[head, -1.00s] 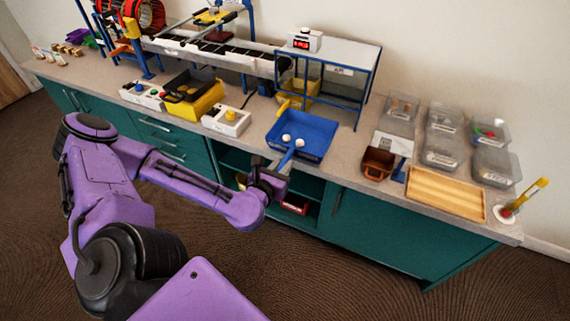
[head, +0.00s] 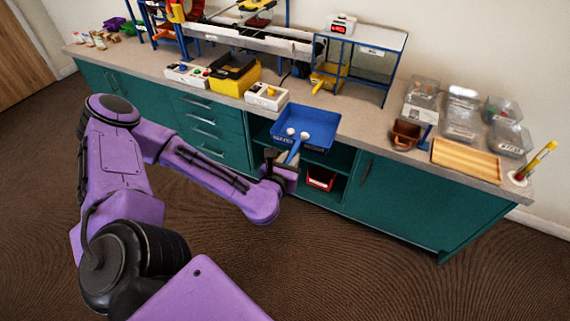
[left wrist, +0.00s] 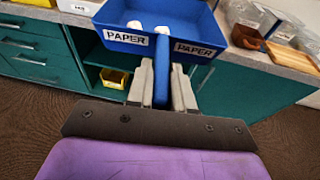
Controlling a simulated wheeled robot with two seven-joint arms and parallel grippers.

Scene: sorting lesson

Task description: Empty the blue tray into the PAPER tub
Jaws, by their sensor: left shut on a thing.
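The blue tray (head: 318,138) has a long blue handle (left wrist: 161,85) and holds two white lumps (left wrist: 162,29). Its front wall carries two PAPER labels in the left wrist view. My left gripper (head: 281,167) is shut on the handle, one finger on each side. The tray looks roughly level and juts out past the counter's front edge. Several clear tubs stand at the right end of the counter, such as one at the front (head: 510,140). Their labels are too small to read, so I cannot tell which is the PAPER tub. My right gripper is not in view.
A brown container (head: 405,134) and a wooden tray (head: 465,160) lie in front of the tubs. A white control box (head: 267,96) and a blue-framed stand (head: 362,55) are behind the blue tray. The floor before the cabinets is clear.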

